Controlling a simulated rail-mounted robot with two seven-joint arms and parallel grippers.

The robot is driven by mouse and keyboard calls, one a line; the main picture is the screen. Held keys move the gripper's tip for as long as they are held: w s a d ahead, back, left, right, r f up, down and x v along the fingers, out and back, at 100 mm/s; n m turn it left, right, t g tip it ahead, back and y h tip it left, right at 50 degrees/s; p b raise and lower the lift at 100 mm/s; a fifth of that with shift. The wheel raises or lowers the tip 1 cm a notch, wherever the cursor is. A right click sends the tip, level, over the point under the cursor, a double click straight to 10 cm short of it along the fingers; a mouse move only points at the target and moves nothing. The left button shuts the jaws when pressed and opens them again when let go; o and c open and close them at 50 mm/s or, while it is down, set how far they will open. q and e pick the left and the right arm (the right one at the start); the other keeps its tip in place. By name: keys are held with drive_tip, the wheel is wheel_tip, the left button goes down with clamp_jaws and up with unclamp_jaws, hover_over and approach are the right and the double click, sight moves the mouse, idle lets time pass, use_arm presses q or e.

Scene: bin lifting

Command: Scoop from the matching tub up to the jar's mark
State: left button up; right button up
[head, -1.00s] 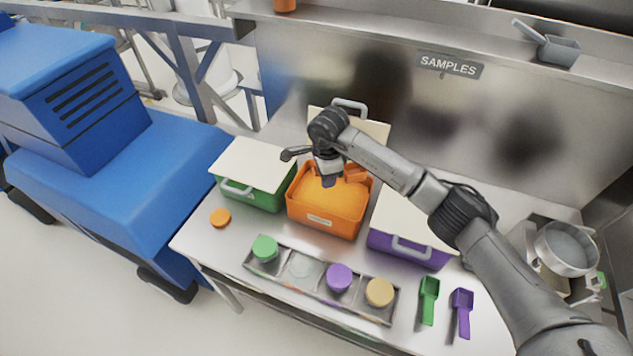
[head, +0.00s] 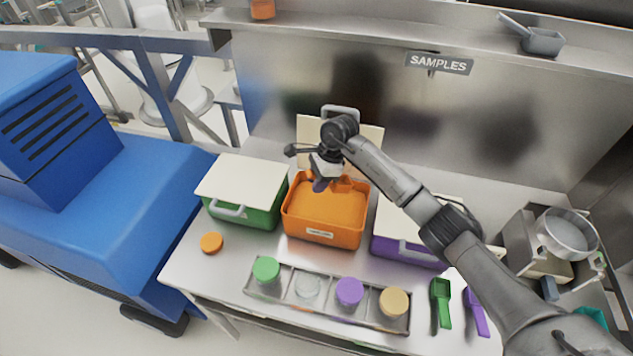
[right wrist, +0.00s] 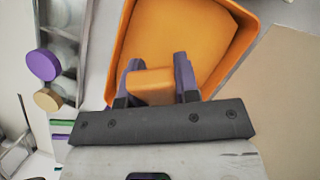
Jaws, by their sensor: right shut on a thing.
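The open orange tub (head: 325,235) stands mid-table with orange contents; its pale lid (head: 368,138) is tipped up behind it. My right gripper (head: 321,184) is over the tub's back part, shut on an orange scoop (right wrist: 152,86). In the right wrist view the gripper (right wrist: 156,80) has one finger on each side of the orange piece. The scoop's bowl and load are hard to make out. An open clear jar (head: 307,287) stands in the jar rack (head: 327,312); its mark is too small to see. My left gripper is not in view.
The green tub (head: 243,212) at left and purple tub (head: 395,250) at right have lids on. Jars with green (head: 266,268), purple (head: 349,291) and tan (head: 394,302) lids share the rack. An orange lid (head: 211,242), green scoop (head: 441,300) and purple scoop (head: 475,312) lie on the table.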

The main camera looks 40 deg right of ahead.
wheel_tip(320, 180, down, 10)
drive_tip(key=b, duration=0.6)
drive_tip(key=shift+f, duration=0.2)
drive_tip(key=shift+b, duration=0.3)
idle(0.4)
idle(0.6)
